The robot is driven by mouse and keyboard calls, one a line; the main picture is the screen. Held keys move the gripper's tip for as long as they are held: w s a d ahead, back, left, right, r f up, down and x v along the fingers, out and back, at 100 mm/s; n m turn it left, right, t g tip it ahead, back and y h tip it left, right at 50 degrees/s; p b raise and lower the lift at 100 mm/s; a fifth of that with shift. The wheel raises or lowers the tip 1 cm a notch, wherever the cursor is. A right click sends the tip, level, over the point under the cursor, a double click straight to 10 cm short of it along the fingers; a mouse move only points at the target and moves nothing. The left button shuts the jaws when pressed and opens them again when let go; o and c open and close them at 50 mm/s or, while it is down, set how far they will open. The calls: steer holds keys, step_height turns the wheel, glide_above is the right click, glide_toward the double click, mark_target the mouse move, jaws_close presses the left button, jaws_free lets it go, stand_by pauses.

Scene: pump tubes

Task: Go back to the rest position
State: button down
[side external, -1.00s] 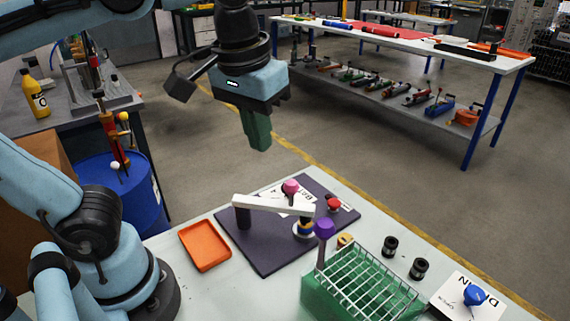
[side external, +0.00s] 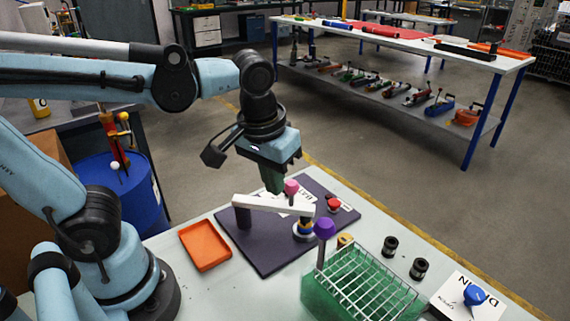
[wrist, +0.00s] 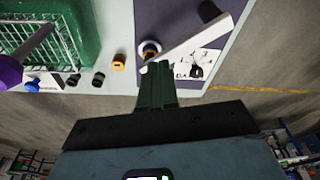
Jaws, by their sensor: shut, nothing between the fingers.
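My gripper (side external: 274,180) is shut and empty. In the side view it points down, above the far part of the dark mat, behind the white bar and close to the pink knob in the picture. In the wrist view its green fingers (wrist: 157,72) are together, with the white bar (wrist: 205,38) just beyond the tips. Whether the fingers touch anything below cannot be told, though they look to be above it.
The dark mat (side external: 262,262) carries the white bar (side external: 272,204), pink knob (side external: 291,187) and red button (side external: 333,205). An orange tray (side external: 205,246) lies left. A green rack (side external: 350,290), purple-topped tube (side external: 324,229), black fittings (side external: 390,246) and blue knob (side external: 474,295) stand right.

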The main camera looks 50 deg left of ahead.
steer(key=shift+w+a+f, duration=0.2)
steer(key=shift+w+f, duration=0.1)
steer(key=shift+w, duration=0.4)
steer(key=shift+w+a+f, duration=0.2)
steer(key=shift+w+f, duration=0.05)
steer(key=shift+w, duration=0.4)
